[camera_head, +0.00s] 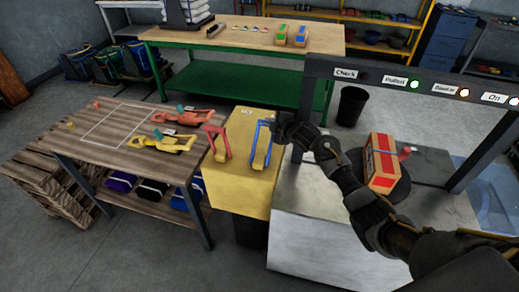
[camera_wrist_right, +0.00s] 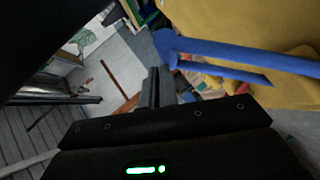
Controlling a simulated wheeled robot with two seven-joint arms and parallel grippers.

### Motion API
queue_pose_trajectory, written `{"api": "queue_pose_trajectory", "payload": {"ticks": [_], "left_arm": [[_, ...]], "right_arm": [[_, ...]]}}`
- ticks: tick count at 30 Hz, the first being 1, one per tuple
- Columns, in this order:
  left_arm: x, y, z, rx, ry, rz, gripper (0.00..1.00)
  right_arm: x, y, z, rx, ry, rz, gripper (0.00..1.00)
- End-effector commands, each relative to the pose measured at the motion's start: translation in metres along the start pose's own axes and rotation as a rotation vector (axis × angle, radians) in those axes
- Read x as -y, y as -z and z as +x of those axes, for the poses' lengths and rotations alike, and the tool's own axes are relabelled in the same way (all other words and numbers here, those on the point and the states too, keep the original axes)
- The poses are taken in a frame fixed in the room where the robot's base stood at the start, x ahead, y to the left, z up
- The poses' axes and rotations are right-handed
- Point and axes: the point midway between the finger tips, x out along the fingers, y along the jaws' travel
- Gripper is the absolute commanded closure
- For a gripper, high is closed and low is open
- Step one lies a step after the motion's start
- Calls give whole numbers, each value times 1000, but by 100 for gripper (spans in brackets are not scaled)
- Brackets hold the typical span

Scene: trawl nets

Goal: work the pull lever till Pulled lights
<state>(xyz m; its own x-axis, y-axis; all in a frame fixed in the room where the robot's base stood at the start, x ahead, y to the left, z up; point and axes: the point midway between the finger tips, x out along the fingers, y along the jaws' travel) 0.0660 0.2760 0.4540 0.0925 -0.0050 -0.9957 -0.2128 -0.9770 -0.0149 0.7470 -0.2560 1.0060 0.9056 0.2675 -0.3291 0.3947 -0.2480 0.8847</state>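A yellow box (camera_head: 238,178) carries a red lever (camera_head: 217,143) and a blue lever (camera_head: 262,146). The blue lever also crosses the top right of the right wrist view (camera_wrist_right: 225,50). My right gripper (camera_head: 278,129) is just right of the blue lever's top. In the right wrist view its dark fingers (camera_wrist_right: 159,86) sit close together with nothing visible between them, near the blue lever's end; I cannot tell if they touch it. On the dark overhead bar, the Pulled lamp (camera_head: 415,85) glows green. My left gripper is not in view.
The Check lamp (camera_head: 364,77) is dark; the two lamps further right are lit. A red and tan box (camera_head: 382,160) sits on a dark round plate right of my gripper. A wooden table (camera_head: 125,130) with red and yellow tools stands left of the yellow box.

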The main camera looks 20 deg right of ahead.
Motion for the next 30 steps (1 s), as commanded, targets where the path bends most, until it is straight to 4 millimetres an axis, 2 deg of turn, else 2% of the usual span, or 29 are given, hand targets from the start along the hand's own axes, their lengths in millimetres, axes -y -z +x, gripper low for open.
{"api": "queue_pose_trajectory", "payload": {"ticks": [1,11,17,23,24,30], "left_arm": [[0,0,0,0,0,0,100],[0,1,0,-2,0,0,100],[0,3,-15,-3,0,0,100],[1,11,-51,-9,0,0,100],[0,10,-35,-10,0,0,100],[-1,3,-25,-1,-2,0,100]], "right_arm": [[-2,-5,0,10,-3,3,100],[-2,-6,0,13,-4,4,100],[-11,5,-7,10,-3,2,100],[-29,39,-25,-5,-2,-5,100],[-21,31,-31,-2,-5,-7,100],[-30,31,-71,-6,-5,-11,100]]}}
